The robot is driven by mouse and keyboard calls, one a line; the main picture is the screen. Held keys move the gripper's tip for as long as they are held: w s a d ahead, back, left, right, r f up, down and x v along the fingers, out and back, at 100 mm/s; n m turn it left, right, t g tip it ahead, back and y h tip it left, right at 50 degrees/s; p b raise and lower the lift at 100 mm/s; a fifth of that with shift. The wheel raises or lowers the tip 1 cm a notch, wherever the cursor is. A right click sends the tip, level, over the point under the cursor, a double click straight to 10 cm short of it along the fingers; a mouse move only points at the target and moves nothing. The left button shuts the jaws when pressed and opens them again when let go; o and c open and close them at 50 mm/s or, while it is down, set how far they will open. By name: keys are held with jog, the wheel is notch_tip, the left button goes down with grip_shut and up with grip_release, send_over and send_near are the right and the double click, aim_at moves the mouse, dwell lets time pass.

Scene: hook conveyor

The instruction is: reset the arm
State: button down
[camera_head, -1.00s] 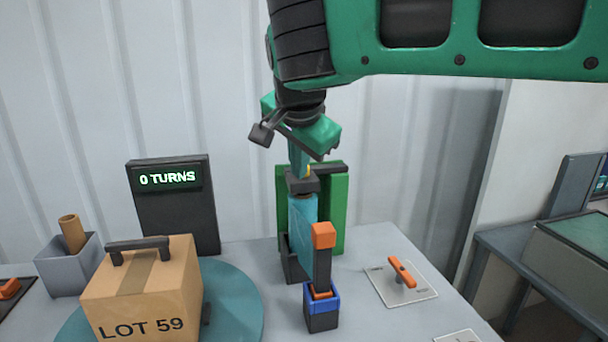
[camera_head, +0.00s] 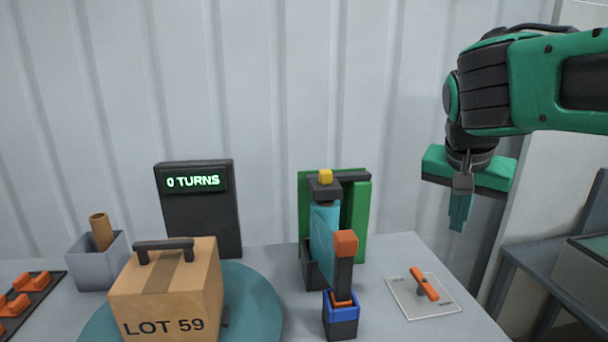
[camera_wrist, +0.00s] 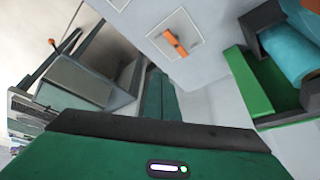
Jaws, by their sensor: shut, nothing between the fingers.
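My gripper (camera_head: 458,225) hangs in the air at the right of the head view, fingers pointing down, above and behind the orange-handled switch plate. Its fingers are together with nothing between them. In the wrist view its green fingers (camera_wrist: 160,97) reach forward from the dark edge of the gripper body. The orange switch handle (camera_head: 424,284) sits on a pale plate (camera_head: 442,305) on the table; it also shows in the wrist view (camera_wrist: 175,43). No object hangs from my gripper.
A teal device with a green back (camera_head: 362,215) stands mid-table, a blue-topped block (camera_head: 341,312) before it. A box marked LOT 59 (camera_head: 165,300) rests on a teal turntable (camera_head: 262,310). A display (camera_head: 197,215) reads 0 TURNS. A grey side table (camera_head: 535,255) stands at right.

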jog(key=s+d+f+g+y, duration=0.1)
jog(key=s+d+f+g, duration=0.1)
jog(key=s+d+f, duration=0.8)
jog(key=s+d+f+n+g+y, duration=0.1)
jog(key=s+f, duration=0.5)
jog(key=s, duration=0.6)
jog(key=shift+d+n+g+y, duration=0.3)
jog(key=shift+d+g+y, duration=0.15)
jog(key=shift+y, duration=0.25)
